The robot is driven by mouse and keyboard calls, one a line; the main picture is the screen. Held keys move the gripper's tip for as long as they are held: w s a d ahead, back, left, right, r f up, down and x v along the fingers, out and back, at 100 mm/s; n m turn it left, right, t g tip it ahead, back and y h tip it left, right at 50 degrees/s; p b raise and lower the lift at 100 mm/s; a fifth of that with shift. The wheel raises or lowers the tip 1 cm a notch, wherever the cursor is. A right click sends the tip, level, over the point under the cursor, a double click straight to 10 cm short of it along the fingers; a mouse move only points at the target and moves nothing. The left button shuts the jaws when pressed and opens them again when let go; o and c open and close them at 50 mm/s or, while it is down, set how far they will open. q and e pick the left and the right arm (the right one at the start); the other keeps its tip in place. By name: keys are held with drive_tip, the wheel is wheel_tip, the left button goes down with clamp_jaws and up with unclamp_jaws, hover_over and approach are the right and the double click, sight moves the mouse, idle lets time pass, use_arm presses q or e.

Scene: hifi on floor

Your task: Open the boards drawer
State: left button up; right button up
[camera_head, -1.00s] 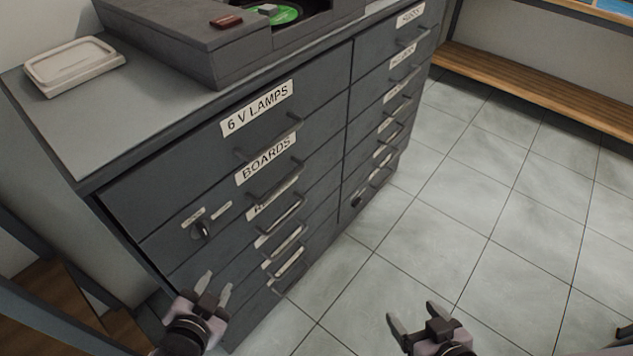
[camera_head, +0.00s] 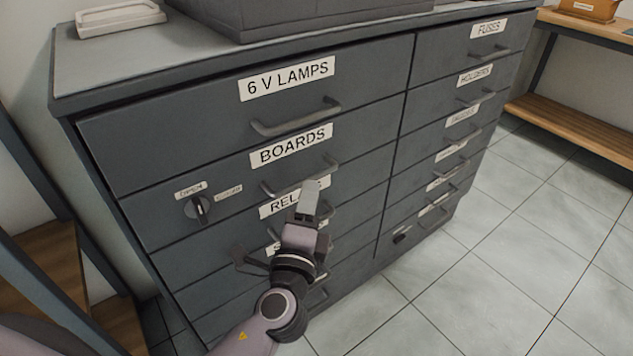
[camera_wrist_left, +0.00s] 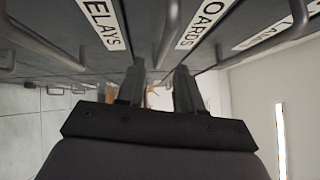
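The boards drawer (camera_head: 240,170) is a dark grey drawer front with a white BOARDS label, second from the top in the left column. It looks flush with the cabinet. Its bar handle (camera_head: 285,190) is partly covered by my left gripper (camera_head: 309,190), which is in front of the handle's right part. In the left wrist view, the two fingers (camera_wrist_left: 160,78) are apart, with the boards handle (camera_wrist_left: 170,35) seen in line with the gap between them. I cannot tell whether they touch it. My right gripper is not in view.
A black knob (camera_head: 198,209) with OPEN and CLOSED labels sits on the drawer's left part. The 6 V lamps handle (camera_head: 296,120) is above; the relays drawer (camera_head: 180,238) is below. A wooden bench (camera_head: 570,135) stands right. Tiled floor (camera_head: 480,285) is free in front.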

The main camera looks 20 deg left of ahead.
sight(314, 175)
use_arm(q)
drive_tip(key=shift+w+a+r, duration=0.1)
drive_tip(key=shift+w, duration=0.9)
drive_tip(key=shift+w+a+r, duration=0.15)
drive_tip(key=shift+w, duration=0.85)
drive_tip(key=shift+w+a+r, duration=0.1)
drive_tip(key=shift+w, duration=0.9)
clamp_jaws()
